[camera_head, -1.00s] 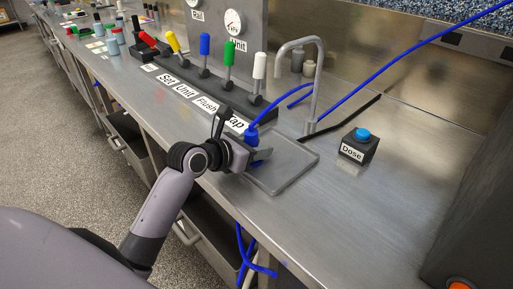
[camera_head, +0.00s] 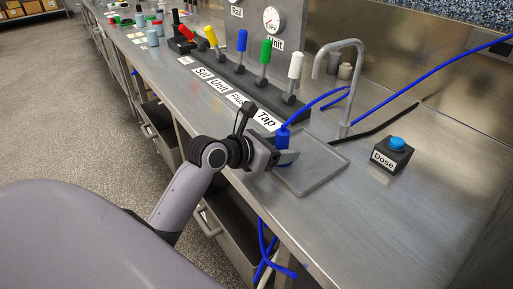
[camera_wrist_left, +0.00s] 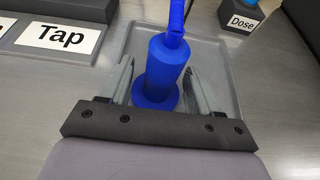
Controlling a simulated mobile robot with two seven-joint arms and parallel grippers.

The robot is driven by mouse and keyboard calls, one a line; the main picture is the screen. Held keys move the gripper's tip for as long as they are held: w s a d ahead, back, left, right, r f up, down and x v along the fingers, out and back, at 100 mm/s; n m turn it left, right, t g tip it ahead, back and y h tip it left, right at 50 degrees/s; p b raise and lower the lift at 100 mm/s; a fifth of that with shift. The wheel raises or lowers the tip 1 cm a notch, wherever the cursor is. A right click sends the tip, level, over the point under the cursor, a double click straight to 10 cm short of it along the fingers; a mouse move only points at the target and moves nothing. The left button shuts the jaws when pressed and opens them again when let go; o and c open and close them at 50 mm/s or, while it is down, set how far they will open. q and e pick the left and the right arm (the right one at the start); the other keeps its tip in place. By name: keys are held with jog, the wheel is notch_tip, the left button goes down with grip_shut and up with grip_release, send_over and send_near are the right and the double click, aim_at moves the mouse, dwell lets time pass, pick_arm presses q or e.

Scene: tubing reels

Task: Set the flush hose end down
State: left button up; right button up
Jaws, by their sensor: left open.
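The blue flush hose end (camera_head: 283,138) stands upright on the grey tray (camera_head: 325,172), close to the tray's left side. In the left wrist view the hose end (camera_wrist_left: 162,68) has a wide round foot resting on the tray (camera_wrist_left: 225,50). My left gripper (camera_head: 284,152) is open around it; in the left wrist view its fingers (camera_wrist_left: 155,80) stand on either side with small gaps. The blue hose (camera_head: 318,103) rises from the top of the hose end and arches to the right. My right gripper is not in view.
A tap (camera_head: 346,75) stands behind the tray. A Dose box with a blue button (camera_head: 397,144) is to the right. A row of coloured levers (camera_head: 265,62) and labels runs along the back left. Blue hose (camera_head: 268,250) hangs below the bench's front edge.

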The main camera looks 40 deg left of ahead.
pick_arm(q)
jog(key=v, duration=0.9)
jog(key=shift+s+r, duration=0.1)
jog(key=shift+s, duration=0.1)
jog(key=shift+a, duration=0.1)
